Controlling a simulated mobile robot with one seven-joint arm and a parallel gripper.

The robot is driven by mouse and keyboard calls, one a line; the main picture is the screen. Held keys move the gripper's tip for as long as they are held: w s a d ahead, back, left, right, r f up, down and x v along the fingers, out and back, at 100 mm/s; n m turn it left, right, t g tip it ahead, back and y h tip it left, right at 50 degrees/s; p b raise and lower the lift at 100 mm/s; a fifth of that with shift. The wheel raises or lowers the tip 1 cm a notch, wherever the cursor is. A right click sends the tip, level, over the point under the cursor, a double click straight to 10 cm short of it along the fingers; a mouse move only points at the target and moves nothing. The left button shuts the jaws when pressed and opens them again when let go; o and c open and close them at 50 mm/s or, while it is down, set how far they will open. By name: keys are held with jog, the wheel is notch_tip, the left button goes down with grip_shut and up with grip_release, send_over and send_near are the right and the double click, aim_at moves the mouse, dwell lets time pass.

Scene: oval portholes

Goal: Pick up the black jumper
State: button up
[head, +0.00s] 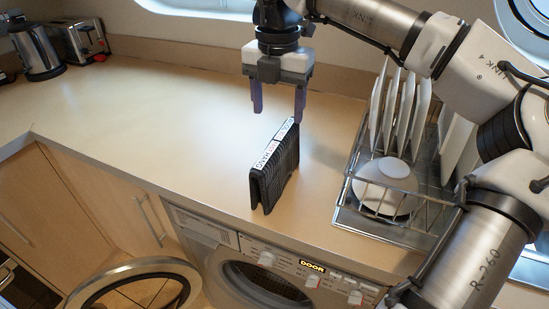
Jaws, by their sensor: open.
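The black jumper (275,172) looks like a small, dark, ribbed folded item with a white lettered strip along its top edge. It stands upright on the wooden worktop, close to the front edge above the washing machine. My gripper (278,118) points down just above and behind its top edge. Its two purple fingers are apart with nothing visible between them. The right fingertip overlaps the far end of the lettered strip in the picture; I cannot tell whether they touch.
A wire dish rack (395,215) with white plates (400,105) and an upturned bowl (386,185) stands to the right. A washing machine (262,262) with its round door (130,272) open is below. A kettle (36,52) and toaster (80,42) stand far left. The worktop's left part is clear.

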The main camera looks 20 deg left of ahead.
aim_at(277, 141)
notch_tip(277, 141, down, 7)
jog(key=shift+r+p, duration=0.2)
jog(key=shift+p, duration=0.2)
jog(key=shift+a+f+p, duration=0.1)
jog(key=shift+f+p, duration=0.9)
jog(key=shift+f, duration=1.7)
grip_shut()
jog(key=shift+r, duration=0.1)
